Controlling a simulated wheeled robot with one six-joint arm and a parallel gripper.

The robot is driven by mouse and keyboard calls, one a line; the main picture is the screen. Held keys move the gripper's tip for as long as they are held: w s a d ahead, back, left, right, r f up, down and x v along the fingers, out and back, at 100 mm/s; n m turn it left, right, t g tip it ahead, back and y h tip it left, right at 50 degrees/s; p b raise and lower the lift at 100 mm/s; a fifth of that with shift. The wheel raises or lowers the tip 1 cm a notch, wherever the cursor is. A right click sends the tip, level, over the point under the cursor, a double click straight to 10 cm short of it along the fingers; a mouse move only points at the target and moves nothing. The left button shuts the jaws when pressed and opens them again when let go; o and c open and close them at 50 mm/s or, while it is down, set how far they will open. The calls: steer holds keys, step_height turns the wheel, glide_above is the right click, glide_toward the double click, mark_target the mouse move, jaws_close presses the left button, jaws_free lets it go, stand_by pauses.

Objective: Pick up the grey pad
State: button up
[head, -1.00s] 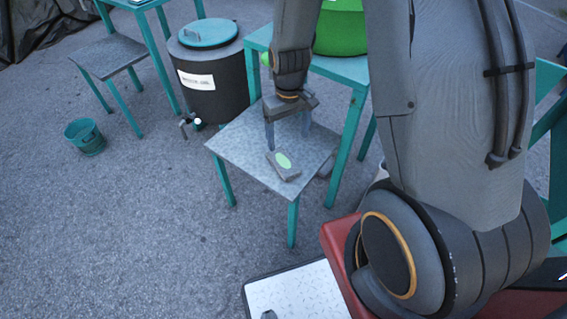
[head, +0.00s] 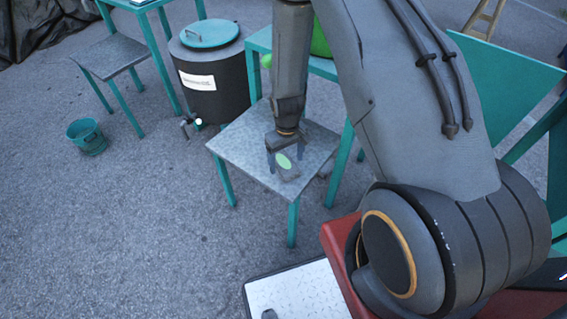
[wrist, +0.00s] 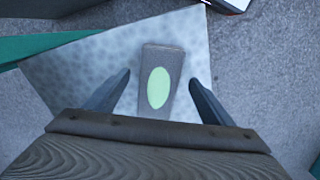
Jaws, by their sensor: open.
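The grey pad (wrist: 170,62) is a flat dark block with a light green oval on its top. It lies on a small grey-topped table (head: 228,148) with teal legs; the tabletop also shows in the wrist view (wrist: 75,75). My gripper (head: 285,160) points down over the pad. In the wrist view my gripper (wrist: 158,90) is open, with one finger on each side of the pad and a gap to each. In the head view the gripper partly covers the pad.
A dark barrel (head: 212,85) with a teal lid and a tap stands behind the small table. A teal bucket (head: 87,136) stands on the ground at the left, near another small table (head: 110,55). A taller teal table stands close behind, with a green object on it. Open ground lies at the left.

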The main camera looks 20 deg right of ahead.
steer(key=shift+f, duration=0.85)
steer(key=c, duration=1.3)
steer(key=shift+o, duration=0.2)
steer(key=shift+r, duration=0.1)
